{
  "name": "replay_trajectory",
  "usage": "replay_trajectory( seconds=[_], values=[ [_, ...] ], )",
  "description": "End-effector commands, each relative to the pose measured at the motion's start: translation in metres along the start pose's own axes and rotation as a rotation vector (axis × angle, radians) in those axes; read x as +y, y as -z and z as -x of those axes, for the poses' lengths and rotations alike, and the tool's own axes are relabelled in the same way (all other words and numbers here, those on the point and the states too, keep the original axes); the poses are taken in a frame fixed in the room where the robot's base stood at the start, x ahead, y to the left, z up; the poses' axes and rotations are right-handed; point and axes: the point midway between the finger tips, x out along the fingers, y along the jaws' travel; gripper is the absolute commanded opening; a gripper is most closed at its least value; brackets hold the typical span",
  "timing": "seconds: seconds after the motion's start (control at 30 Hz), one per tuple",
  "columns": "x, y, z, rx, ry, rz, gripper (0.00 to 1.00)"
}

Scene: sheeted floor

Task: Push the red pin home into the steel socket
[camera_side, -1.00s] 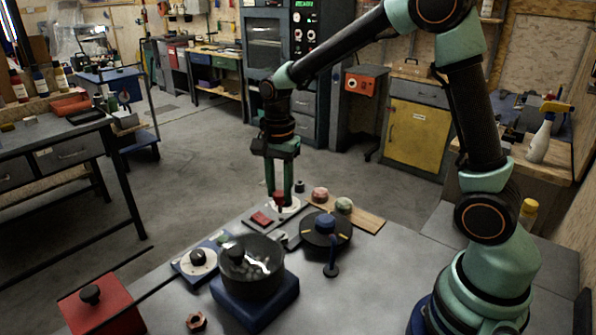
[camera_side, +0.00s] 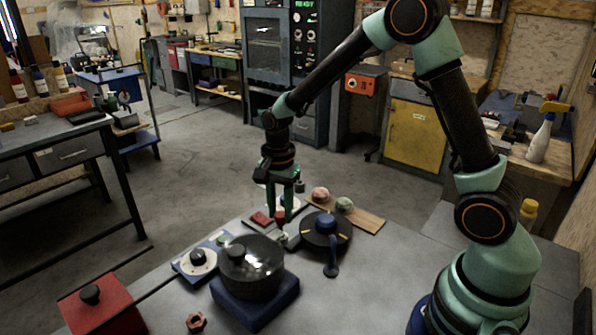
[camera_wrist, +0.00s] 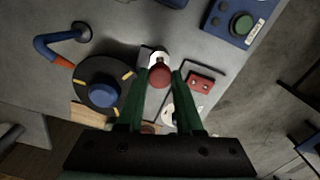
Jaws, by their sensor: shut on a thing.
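The red pin (camera_side: 281,216) is held between the fingertips of my gripper (camera_side: 281,211), above the bench. In the wrist view its round red head (camera_wrist: 160,76) sits between the two green fingers. The steel socket (camera_wrist: 158,57) shows as a bright metal part just beyond the red head. In the side view a small pale metal part (camera_side: 281,236) lies right below the pin. My gripper is shut on the pin and points down. I cannot tell whether the pin's lower end touches or enters the socket.
A dark round disc with a blue knob (camera_side: 326,226) stands close on the right. A red block on a grey plate (camera_side: 261,218) is close on the left. A lidded pot (camera_side: 251,268) on a blue base stands nearer the camera. A white round plate (camera_side: 270,197) is behind.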

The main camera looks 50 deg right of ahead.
Motion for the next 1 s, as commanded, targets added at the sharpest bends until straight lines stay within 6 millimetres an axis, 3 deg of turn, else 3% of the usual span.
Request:
replay_trajectory(
  seconds=[1.0],
  values=[
    [0.0001, -0.0001, -0.0078, 0.0, -0.001, 0.0, 0.0]
  ],
)
